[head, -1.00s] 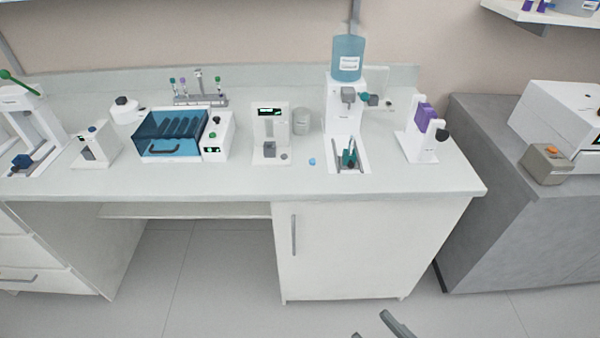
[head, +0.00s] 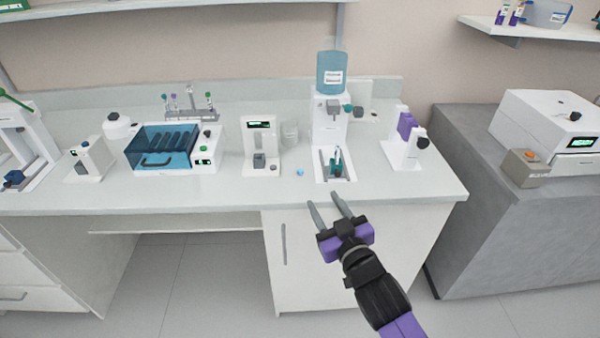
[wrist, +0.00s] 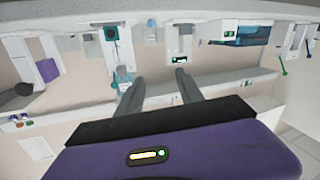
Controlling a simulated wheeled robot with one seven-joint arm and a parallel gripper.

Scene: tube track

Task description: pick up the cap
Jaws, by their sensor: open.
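A small light blue cap (head: 300,173) lies on the white counter (head: 228,193) in the head view, near the front edge. It is between a white device with a dark display and the white water dispenser stand. My gripper (head: 322,200) is open and empty, in front of the counter edge, below and right of the cap in the picture. In the wrist view my gripper's two grey fingers (wrist: 159,76) are apart with nothing between them.
The dispenser (head: 331,125) holds a blue bottle, and a tube stands at its base. The display device (head: 262,150) stands left of the cap. A white stand with a purple part (head: 404,140) is at the right. The counter around the cap is clear.

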